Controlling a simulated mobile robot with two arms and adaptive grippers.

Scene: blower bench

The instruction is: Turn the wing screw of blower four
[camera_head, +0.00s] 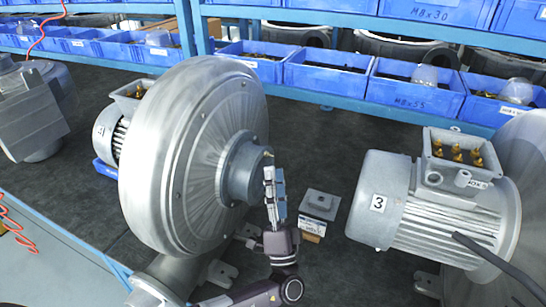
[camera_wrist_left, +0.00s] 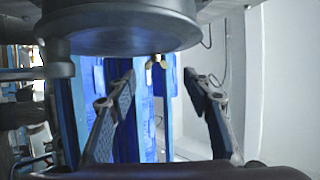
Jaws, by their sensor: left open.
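The big silver blower (camera_head: 180,160) stands left of centre in the head view. In the left wrist view the wing screw (camera_wrist_left: 157,62) hangs below the dark round hub (camera_wrist_left: 125,38). My left gripper (camera_head: 274,178) points up beside the hub, just below the screw. In the left wrist view its fingers (camera_wrist_left: 158,82) are spread apart, with the screw seen between and beyond their tips. No contact shows. My right gripper is not in view.
A motor labelled 3 (camera_head: 430,205) stands at the right. A small grey box (camera_head: 320,204) lies on the dark bench top (camera_head: 318,150) between it and the blower. Blue bins (camera_head: 415,94) line the back shelf. A black cable (camera_head: 480,250) crosses at lower right.

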